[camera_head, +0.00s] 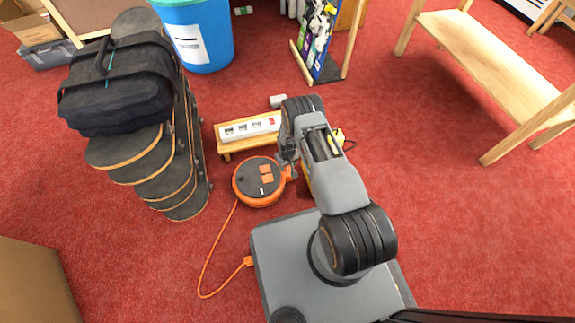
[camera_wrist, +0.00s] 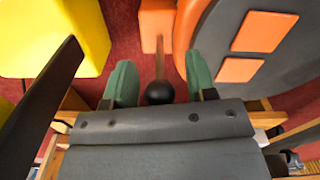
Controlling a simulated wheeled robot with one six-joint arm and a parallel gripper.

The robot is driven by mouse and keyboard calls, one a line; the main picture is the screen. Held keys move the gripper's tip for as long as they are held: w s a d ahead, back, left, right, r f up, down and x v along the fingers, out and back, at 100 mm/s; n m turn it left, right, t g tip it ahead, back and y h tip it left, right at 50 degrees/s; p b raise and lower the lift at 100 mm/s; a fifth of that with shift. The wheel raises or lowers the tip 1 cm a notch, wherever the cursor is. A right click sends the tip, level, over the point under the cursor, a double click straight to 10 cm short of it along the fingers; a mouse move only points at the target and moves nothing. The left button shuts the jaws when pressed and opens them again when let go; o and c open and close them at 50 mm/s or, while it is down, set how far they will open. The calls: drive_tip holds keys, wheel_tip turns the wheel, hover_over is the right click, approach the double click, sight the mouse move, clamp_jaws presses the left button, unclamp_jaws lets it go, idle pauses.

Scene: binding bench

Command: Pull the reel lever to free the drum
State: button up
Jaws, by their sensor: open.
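The cable reel (camera_head: 258,182) lies on the red floor, a dark drum face with orange rim and orange patches. In the wrist view the reel (camera_wrist: 226,70) fills the upper right. Beside it an orange block carries a thin lever ending in a black ball knob (camera_wrist: 160,93). My gripper (camera_wrist: 159,75) is open, its two green-padded fingers on either side of the lever and knob, with gaps on both sides. In the head view my gripper (camera_head: 288,162) is at the reel's right edge; the knob is too small or hidden to tell there.
A low wooden stand with a white power strip (camera_head: 250,128) is just behind the reel. A yellow object (camera_wrist: 55,38) is left of my gripper in the wrist view. Stacked skateboards (camera_head: 160,180) with a black bag stand left. An orange cable (camera_head: 208,262) runs along the floor.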

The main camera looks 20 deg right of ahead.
drive_tip(key=shift+c, duration=0.3)
clamp_jaws()
idle(0.3)
